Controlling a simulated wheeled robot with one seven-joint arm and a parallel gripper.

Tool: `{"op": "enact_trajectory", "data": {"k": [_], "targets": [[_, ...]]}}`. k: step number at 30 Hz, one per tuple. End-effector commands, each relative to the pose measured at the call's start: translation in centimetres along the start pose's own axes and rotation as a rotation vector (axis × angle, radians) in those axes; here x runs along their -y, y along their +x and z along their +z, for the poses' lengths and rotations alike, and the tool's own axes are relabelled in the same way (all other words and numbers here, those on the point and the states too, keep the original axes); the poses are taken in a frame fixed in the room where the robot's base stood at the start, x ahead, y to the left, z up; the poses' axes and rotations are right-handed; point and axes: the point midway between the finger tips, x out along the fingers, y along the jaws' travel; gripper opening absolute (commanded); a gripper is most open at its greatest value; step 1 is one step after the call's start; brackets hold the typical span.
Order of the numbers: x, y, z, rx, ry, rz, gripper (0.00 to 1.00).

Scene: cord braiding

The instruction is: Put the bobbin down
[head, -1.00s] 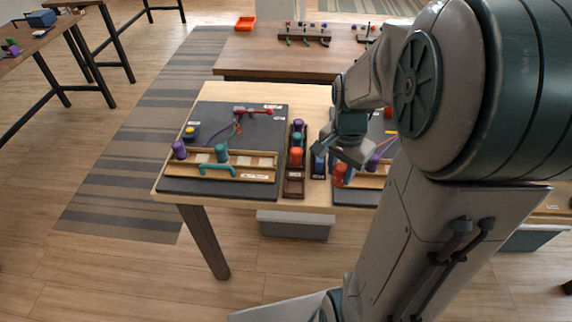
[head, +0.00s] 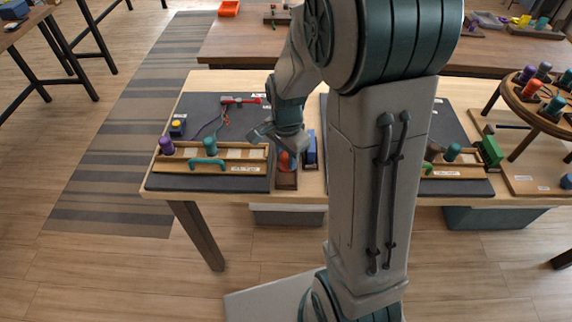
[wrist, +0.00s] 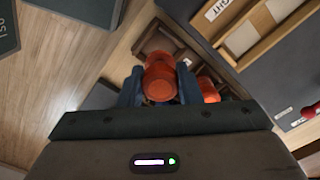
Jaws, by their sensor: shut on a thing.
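My gripper (wrist: 160,86) is shut on an orange bobbin (wrist: 160,76), with a blue finger on each side of it. The held bobbin is over or beside a brown wooden rack (wrist: 148,40) with an open slot; I cannot tell whether it touches it. A second orange bobbin (wrist: 208,90) sits in the rack to the right, partly hidden by my gripper. In the head view my gripper (head: 272,136) hangs over the rack (head: 287,183) between the two dark mats. Orange shows just below it, but I cannot tell which bobbin that is.
A blue block (head: 310,150) stands right of the rack. My arm hides part of the right mat.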

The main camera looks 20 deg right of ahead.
Motion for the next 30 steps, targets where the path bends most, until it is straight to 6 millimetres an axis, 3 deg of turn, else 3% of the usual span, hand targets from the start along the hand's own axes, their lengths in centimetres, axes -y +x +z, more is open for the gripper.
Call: {"op": "enact_trajectory", "data": {"k": [9, 25, 26, 27, 28, 30], "targets": [[-0.1, 3.8, 0.0, 0.001, 0.001, 0.003, 0.08], [0.0, 4.8, 0.0, 0.0, 0.0, 0.001, 0.08], [0.0, 4.7, 0.0, 0.0, 0.0, 0.001, 0.34], [0.0, 4.6, 0.0, 0.0, 0.0, 0.0, 0.45], [0.0, 4.6, 0.0, 0.0, 0.0, 0.001, 0.53], [0.0, 4.6, 0.0, 0.0, 0.0, 0.001, 0.53]]}}
